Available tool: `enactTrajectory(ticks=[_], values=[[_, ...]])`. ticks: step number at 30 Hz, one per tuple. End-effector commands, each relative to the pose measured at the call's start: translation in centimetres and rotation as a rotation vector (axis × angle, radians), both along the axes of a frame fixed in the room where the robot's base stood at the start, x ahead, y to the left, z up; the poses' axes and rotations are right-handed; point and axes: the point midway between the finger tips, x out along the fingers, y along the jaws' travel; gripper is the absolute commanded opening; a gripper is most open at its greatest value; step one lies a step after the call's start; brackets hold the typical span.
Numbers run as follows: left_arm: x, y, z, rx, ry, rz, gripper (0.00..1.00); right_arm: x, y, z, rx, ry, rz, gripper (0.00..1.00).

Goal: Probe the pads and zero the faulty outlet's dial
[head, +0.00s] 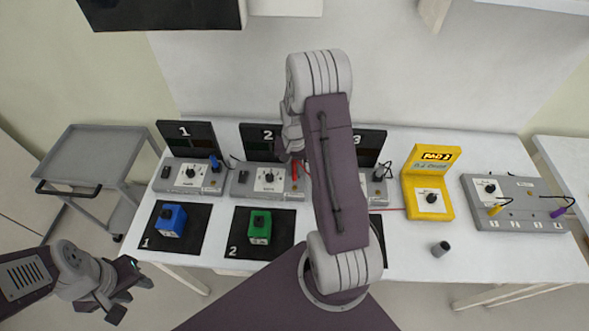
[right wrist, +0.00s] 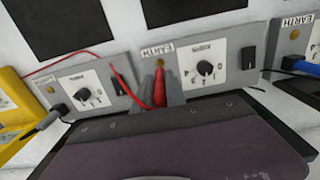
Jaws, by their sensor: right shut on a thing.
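My right gripper (head: 293,150) is over outlet 2 and shut on the red probe (head: 294,171). In the right wrist view the gripper (right wrist: 160,98) holds the probe (right wrist: 159,88) just below outlet 2's brass EARTH pad (right wrist: 160,62); I cannot tell whether they touch. Outlet 2's dial (head: 269,177) is beside the probe. Outlet 1's dial (head: 190,172) is at left. Outlet 3's dial shows in the right wrist view (right wrist: 84,95); my arm partly covers outlet 3 in the head view. The yellow meter (head: 428,200) reads "PAD 2"; its lower line is unclear. My left gripper (head: 128,298) is open and empty, off the table.
A blue block (head: 171,221) and a green block (head: 258,228) sit on black mats 1 and 2. A dark cup (head: 440,249) stands at front right. A grey box (head: 516,199) with yellow and purple plugs is at right. A grey cart (head: 85,150) stands left.

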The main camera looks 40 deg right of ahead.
Motion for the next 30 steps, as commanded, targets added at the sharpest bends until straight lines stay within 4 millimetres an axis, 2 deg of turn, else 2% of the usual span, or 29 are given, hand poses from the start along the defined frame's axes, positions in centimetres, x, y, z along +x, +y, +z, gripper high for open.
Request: enactTrajectory(ticks=[1, 12, 30], values=[[0.0, 0.0, 0.9, 0.0, 0.0, 0.0, 0.36, 0.0, 0.0, 1.0, -0.001, -0.001, 0.0, 0.0], [0.0, 0.0, 4.0, 0.0, 0.0, 0.0, 0.36, 0.0, 0.0, 4.5, -0.001, -0.001, 0.0, 0.0], [0.0, 0.0, 3.8, 0.0, 0.0, 0.0, 0.36, 0.0, 0.0, 4.4, -0.001, -0.001, 0.0, 0.0]])
